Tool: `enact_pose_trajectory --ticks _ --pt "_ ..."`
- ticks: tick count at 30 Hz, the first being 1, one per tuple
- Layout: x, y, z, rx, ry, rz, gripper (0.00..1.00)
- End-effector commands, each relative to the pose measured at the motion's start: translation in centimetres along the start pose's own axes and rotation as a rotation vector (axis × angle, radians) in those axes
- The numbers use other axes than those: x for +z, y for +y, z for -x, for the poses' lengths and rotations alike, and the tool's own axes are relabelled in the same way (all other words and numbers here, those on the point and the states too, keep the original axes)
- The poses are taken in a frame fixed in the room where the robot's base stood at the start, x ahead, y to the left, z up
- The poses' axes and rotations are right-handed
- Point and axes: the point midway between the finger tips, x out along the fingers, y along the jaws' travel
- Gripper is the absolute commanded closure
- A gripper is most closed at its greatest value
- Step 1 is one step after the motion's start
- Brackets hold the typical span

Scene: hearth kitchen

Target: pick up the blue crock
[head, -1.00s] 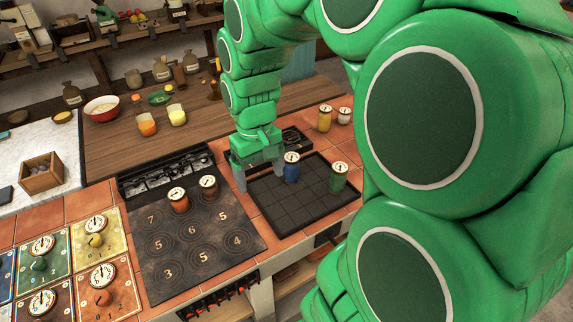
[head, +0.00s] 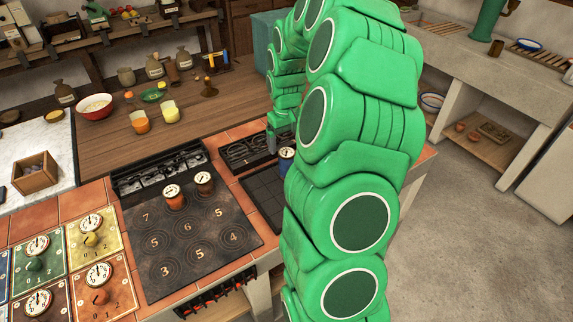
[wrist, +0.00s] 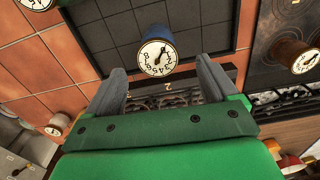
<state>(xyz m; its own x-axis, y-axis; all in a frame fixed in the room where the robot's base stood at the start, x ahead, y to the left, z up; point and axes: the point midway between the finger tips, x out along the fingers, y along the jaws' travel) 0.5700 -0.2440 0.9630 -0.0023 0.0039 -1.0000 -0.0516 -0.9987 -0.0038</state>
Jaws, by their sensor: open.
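The blue crock (head: 287,155), with a pale dial lid, stands on the dark gridded tray (head: 262,194), half hidden behind my arm in the head view. In the wrist view the blue crock (wrist: 174,44) is just ahead of my gripper (wrist: 160,66), roughly centred between the fingertips. My gripper is open and empty, with one grey finger on each side and the crock apparently beyond the tips. In the head view one finger (head: 271,143) shows behind and left of the crock; the other is hidden.
Two orange crocks (head: 174,198) (head: 204,186) stand on the numbered hob (head: 190,240), left of the tray. In the wrist view a green crock (wrist: 39,3) is at top left and a pale-lidded crock (wrist: 58,122) at lower left. A dark metal rack (head: 246,150) lies behind the tray.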

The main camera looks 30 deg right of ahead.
Motion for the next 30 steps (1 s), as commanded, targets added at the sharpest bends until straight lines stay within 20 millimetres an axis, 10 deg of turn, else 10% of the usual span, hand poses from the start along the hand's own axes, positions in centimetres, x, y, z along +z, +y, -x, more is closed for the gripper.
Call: enact_pose_trajectory --ticks 30 --pt "0.1 0.3 -8.3 0.004 0.000 -0.010 0.13"
